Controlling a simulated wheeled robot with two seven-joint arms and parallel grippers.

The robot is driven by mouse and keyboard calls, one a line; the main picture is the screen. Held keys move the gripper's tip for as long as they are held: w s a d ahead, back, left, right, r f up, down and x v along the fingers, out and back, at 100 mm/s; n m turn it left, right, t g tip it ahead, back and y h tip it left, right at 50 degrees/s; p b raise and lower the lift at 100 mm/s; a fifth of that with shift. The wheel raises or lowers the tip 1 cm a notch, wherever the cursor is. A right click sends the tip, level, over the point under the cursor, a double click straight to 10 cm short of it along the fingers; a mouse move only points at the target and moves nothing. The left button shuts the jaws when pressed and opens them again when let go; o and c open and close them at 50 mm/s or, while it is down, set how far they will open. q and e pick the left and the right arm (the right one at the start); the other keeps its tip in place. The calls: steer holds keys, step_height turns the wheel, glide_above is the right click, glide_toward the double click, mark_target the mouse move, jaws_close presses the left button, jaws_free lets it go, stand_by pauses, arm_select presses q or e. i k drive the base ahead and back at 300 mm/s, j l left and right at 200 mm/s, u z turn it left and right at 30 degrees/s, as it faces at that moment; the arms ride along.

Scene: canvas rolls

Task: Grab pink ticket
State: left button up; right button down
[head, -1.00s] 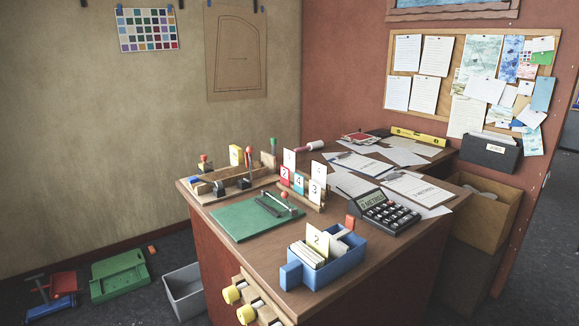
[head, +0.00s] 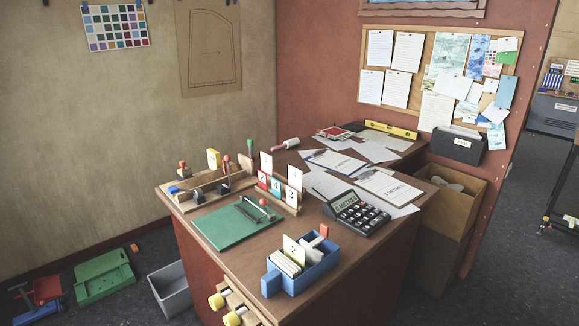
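No ticket that is clearly pink can be made out. A wooden card rack (head: 286,208) on the desk holds several upright numbered cards. One is a red card (head: 263,180), beside a teal card (head: 276,187) and white cards (head: 294,176). A blue box (head: 308,277) near the desk's front holds white cards, one standing with a number (head: 293,250). A small pinkish paper (head: 493,71) is pinned among others on the cork board.
The wooden desk (head: 240,275) also bears a green board (head: 225,228), a calculator (head: 357,213), clipboards (head: 388,187) and a stamp rack (head: 205,186). A grey bin (head: 172,290) and green tray (head: 103,277) are on the floor at left. Dark floor is open at right.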

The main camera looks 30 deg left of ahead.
mark_target(267, 160)
steer(key=i+j+z, duration=0.1)
steer(key=j+z, duration=0.35)
steer(key=j, duration=0.2)
steer(key=j+z, duration=0.45)
steer(key=j, duration=0.15)
